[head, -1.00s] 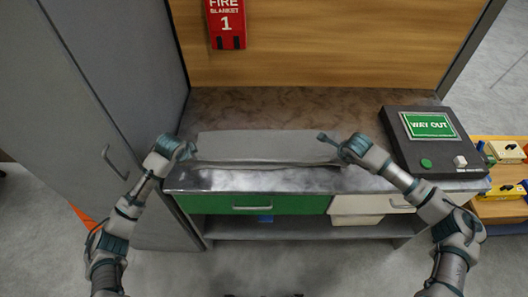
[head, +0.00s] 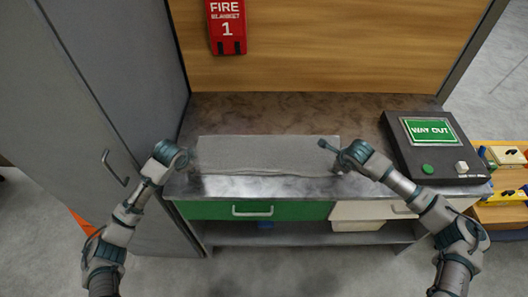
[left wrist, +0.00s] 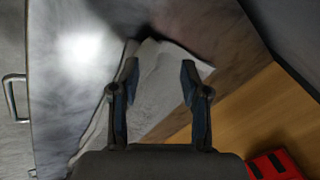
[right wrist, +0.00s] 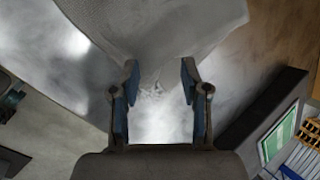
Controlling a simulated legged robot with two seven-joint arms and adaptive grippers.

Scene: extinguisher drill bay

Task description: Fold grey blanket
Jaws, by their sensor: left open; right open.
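The grey blanket (head: 266,152) lies as a wide, low rectangle on the metal worktop, its front edge slightly wavy. My left gripper (head: 186,160) is open at the blanket's left end. In the left wrist view, its open fingers (left wrist: 160,72) frame part of the blanket (left wrist: 153,85). My right gripper (head: 330,153) is open at the blanket's right end. In the right wrist view, a frayed-looking blanket corner (right wrist: 160,60) reaches between the open fingertips (right wrist: 157,72). I cannot tell whether either gripper touches the cloth.
The worktop (head: 300,107) is clear behind the blanket. A black box with a WAY OUT sign (head: 432,150) stands to the right. A red fire blanket case (head: 227,40) hangs on the wooden back panel. A tall grey cabinet (head: 105,90) stands close on the left.

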